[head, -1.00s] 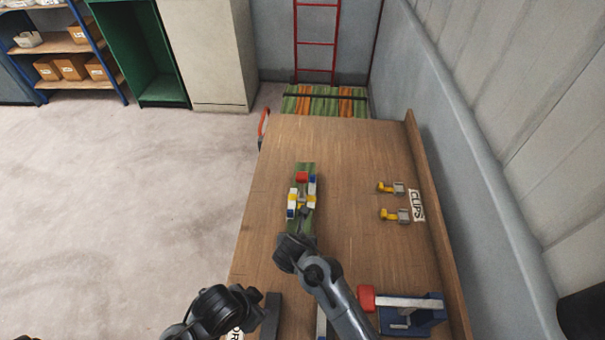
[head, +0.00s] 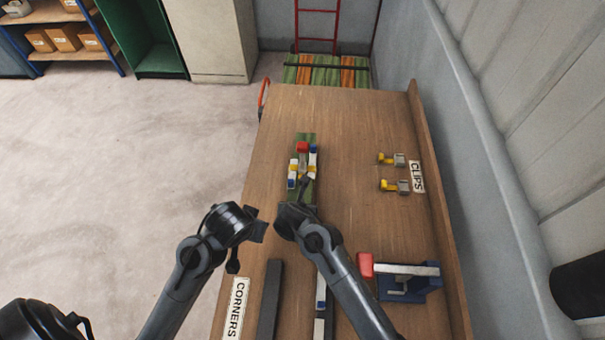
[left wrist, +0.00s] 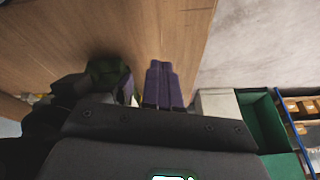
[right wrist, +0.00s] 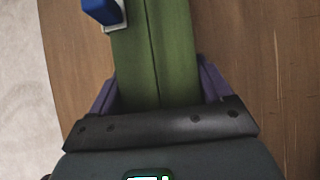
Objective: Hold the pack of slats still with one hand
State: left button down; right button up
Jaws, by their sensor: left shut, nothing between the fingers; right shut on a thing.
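The pack of slats (head: 306,138) is a narrow green stack lying lengthwise on the bench, with red, blue, white and yellow pieces around its middle and far part. In the right wrist view its green slats (right wrist: 168,50) run between the purple fingers of my right gripper (right wrist: 158,88), which is shut on the near end. In the head view my right gripper (head: 300,200) is partly hidden by its own arm. My left gripper (head: 258,231) is left of the pack, apart from it. In the left wrist view its purple fingers (left wrist: 163,80) are together and empty.
Two yellow-and-grey clips (head: 393,186) lie to the right beside a CLIPS label (head: 417,177). A blue tool with a red end (head: 408,280) stands at the near right. A dark bar (head: 269,300) lies near the CORNERS label (head: 236,308). The bench's far end is clear.

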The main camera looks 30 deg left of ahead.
pick_arm(q)
jog(key=w+r+m+t+y, duration=0.15)
jog(key=w+r+m, duration=0.3)
jog(key=w, duration=0.45)
jog(key=w+r+m+t+h, duration=0.1)
jog(key=w+r+m+t, duration=0.25)
jog(key=w+r, duration=0.4)
jog(key=w+d+m+g+h, duration=0.1)
jog(key=w+d+m+h, duration=0.4)
jog(key=d, duration=0.5)
jog(key=w+d+m+h, duration=0.2)
jog(key=w+d+m, duration=0.45)
jog(key=d, duration=0.45)
jog(key=a+r+n+g+y, duration=0.25)
jog(key=a+n+g, duration=0.3)
jog(key=a, duration=1.85)
notch_tip(320, 180, down, 7)
jog(key=m, duration=0.1)
jog(key=shift+s+g, duration=0.3)
jog(key=shift+g, duration=0.15)
